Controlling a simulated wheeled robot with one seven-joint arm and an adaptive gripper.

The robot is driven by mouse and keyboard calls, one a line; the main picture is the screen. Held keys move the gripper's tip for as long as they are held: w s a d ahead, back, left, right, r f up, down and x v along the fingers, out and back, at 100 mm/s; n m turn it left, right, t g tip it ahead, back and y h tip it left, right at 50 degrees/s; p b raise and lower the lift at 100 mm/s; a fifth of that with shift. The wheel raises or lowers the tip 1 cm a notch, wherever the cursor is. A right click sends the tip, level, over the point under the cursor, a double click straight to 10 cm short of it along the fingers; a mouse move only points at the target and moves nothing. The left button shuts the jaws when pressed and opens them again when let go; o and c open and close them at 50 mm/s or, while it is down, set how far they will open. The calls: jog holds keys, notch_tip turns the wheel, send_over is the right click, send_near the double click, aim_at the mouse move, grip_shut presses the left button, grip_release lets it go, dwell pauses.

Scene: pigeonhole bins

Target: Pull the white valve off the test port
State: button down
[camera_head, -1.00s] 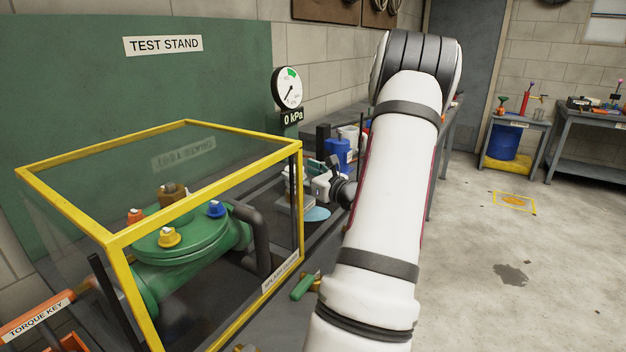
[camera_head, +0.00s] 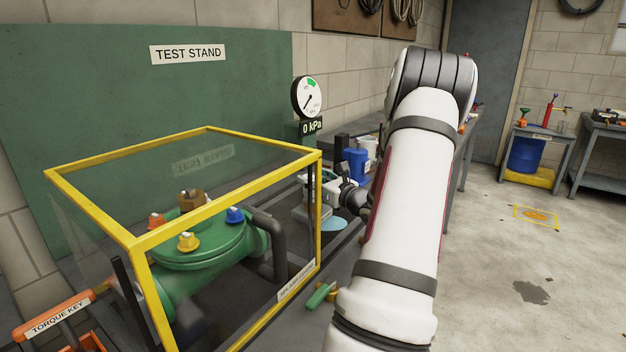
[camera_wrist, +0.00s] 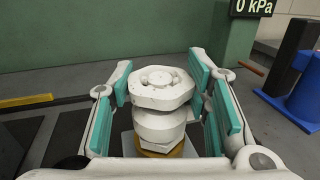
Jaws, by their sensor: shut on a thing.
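The white valve (camera_wrist: 159,112), with a broad many-sided top, stands upright in the middle of the wrist view. My gripper (camera_wrist: 164,95) is around it, shut on it, with a teal pad at each side. A brass-coloured ring (camera_wrist: 165,150) shows directly under the valve, probably the test port; I cannot see whether the valve is still joined to it. In the head view my gripper (camera_head: 326,190) is beyond the yellow-framed guard, partly hidden by my arm, and the valve there is too small to make out.
The yellow-framed clear guard (camera_head: 195,243) covers a green vessel (camera_head: 205,247) at the left. A gauge (camera_head: 309,97) above a 0 kPa display stands behind. A blue container (camera_wrist: 302,97) is right of my gripper. A green-handled tool (camera_head: 320,295) lies on the bench in front.

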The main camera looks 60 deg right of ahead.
jog(key=shift+r, duration=0.25)
jog(key=shift+r, duration=0.3)
jog(key=shift+r+p, duration=0.2)
jog(key=shift+p, duration=0.15)
jog(key=shift+r+p, duration=1.3)
jog(key=shift+r, duration=1.05)
